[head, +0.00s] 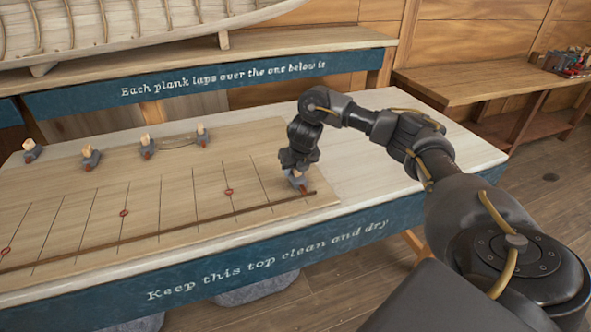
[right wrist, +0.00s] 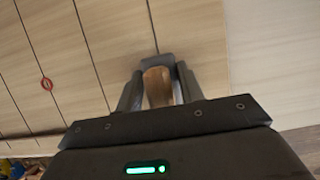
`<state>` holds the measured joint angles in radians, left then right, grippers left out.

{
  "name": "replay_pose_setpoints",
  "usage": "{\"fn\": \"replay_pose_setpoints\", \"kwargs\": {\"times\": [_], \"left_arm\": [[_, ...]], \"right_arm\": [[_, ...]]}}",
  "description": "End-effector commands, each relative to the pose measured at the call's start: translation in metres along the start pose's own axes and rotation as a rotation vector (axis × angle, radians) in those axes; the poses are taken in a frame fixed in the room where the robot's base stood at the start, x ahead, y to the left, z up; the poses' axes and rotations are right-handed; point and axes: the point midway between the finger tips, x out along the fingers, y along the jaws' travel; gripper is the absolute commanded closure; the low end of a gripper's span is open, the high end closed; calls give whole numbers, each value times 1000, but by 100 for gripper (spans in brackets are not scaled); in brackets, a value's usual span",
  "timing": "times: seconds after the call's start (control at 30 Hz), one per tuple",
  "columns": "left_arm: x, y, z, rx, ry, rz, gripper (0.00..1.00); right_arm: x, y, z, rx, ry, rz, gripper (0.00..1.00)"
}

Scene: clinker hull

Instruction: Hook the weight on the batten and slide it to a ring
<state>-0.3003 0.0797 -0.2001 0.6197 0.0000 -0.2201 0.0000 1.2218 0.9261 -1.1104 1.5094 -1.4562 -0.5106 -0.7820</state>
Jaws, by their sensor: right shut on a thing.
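My right gripper (head: 297,178) is shut on a weight (head: 302,185) near the right end of the board (head: 180,165). In the right wrist view the weight's tan wooden top (right wrist: 157,88) sits between the two fingers (right wrist: 157,95). The brown batten (head: 160,235) lies along the board's front, and its right end is just beside the held weight. I cannot tell whether the weight touches it. Red rings mark the board's lines: a right one (head: 228,192), a middle one (head: 124,213) and a left one (head: 6,251). My left gripper is not in view.
Several other weights stand along the board's back, such as one at the far left (head: 33,152) and one at the right (head: 202,136). A thin curved piece (head: 178,141) lies between two of them. The pale table top (head: 400,150) right of the board is clear beneath my arm.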

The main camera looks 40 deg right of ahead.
Motion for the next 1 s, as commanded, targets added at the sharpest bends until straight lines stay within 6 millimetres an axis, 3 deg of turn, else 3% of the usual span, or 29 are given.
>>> {"fn": "replay_pose_setpoints", "kwargs": {"times": [1.0], "left_arm": [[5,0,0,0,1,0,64]], "right_arm": [[8,0,-3,0,-3,2,100]]}}
